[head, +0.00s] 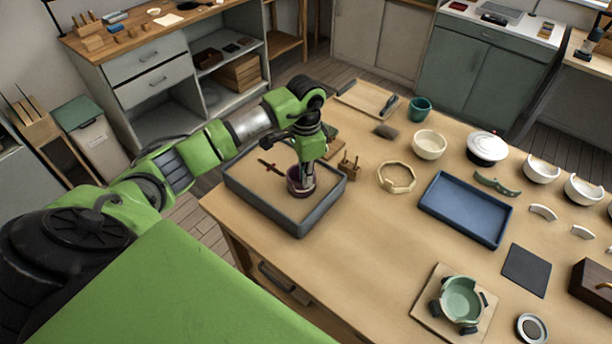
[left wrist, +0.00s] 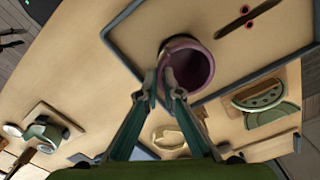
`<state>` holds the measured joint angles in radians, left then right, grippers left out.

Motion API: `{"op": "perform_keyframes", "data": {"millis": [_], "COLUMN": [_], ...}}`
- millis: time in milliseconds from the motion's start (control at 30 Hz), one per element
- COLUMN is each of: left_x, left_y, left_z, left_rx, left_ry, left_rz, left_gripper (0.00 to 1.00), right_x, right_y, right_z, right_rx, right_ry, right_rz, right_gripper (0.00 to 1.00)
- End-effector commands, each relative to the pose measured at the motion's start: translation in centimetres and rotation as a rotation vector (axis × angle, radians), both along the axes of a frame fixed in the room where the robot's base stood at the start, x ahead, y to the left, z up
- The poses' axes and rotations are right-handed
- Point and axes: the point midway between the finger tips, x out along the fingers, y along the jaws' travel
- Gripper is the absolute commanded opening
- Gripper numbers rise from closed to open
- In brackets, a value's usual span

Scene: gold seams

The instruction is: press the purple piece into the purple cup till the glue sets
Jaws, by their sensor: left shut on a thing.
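The purple cup (head: 299,188) stands in the sand-filled grey tray (head: 268,212) on the table. It also shows in the left wrist view (left wrist: 198,66), its dark opening facing my camera. My left gripper (head: 306,176) points down at the cup. In the left wrist view its fingertips (left wrist: 165,88) are close together at the near side of the cup's rim, shut on a purple part there. I take this part for the purple piece; I cannot make out its outline or any seam against the cup. My right gripper is in neither view.
A small wooden block holder (head: 349,168) and a pale ring (head: 396,177) stand to the right.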

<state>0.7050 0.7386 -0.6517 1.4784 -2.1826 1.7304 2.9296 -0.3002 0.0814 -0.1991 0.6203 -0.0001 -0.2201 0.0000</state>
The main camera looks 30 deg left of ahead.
Motion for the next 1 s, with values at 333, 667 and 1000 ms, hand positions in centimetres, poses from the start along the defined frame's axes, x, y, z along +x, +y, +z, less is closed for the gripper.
{"op": "perform_keyframes", "data": {"millis": [333, 667, 1000], "left_x": [-0.01, -0.03, -0.03], "left_y": [0.01, 0.0, -0.03], "left_z": [0.01, 0.06, -0.02], "left_rx": [0.0, 0.001, 0.0], "left_ry": [0.0, 0.001, 0.0], "left_rz": [-0.001, -0.001, -0.001], "left_gripper": [0.0, 0.0, 0.0], "right_x": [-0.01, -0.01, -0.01], "right_y": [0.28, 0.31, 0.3], "right_z": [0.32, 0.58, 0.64], "right_rx": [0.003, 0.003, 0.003], "right_ry": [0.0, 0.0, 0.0], "right_rz": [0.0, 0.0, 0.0], "right_gripper": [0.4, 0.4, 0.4]}}
